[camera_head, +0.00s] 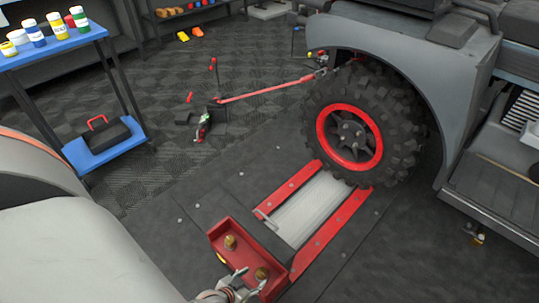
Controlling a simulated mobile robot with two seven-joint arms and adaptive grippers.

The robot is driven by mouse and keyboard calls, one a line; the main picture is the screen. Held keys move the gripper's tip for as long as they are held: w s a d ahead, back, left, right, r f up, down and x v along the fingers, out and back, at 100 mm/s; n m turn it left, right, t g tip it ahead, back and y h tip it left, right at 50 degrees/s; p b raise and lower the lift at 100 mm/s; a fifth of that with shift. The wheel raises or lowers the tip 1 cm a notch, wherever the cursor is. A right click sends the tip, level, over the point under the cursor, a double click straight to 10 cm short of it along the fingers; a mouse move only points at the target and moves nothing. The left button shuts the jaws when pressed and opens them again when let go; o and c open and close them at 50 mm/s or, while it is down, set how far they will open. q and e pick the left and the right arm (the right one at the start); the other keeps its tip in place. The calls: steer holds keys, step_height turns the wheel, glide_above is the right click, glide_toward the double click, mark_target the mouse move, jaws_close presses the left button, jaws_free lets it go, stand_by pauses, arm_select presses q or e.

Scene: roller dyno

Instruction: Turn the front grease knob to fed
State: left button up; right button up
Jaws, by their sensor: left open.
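Two brass grease knobs stand on the red box at the near end of the roller bed: one farther knob (231,241) and one nearer knob (262,273). I cannot tell from labels which is the front one, nor read their settings. My left gripper (253,280) comes in at the bottom edge, open, with its fingertips close beside the nearer knob. I cannot tell whether they touch it. The red box (218,238) shows its rim around both knobs. My right gripper is not in view.
A vehicle's tyre (395,95) with a red rim stands at the far end of the pale roller (305,210). A red strap (265,90) runs from the wheel to a floor anchor. A blue shelf (105,145) holds a black toolbox.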

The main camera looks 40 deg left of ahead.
mark_target(261, 273)
arm_select(q)
steer(key=shift+w+f, duration=0.1)
steer(key=shift+f, duration=0.6)
steer(key=b+x, duration=0.4)
steer(key=x, duration=0.2)
steer(key=shift+f, duration=0.25)
steer(key=shift+w+f+b, duration=0.2)
steer(key=shift+w+b, duration=0.1)
steer(key=shift+w, duration=0.1)
steer(key=shift+w+r, duration=0.1)
steer(key=shift+w, duration=0.15)
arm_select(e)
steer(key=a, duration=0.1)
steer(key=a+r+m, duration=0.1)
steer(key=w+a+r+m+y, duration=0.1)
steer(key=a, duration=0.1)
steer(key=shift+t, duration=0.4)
arm_select(q)
steer(key=shift+c, duration=0.4)
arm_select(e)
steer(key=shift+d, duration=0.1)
arm_select(q)
steer(key=c, duration=1)
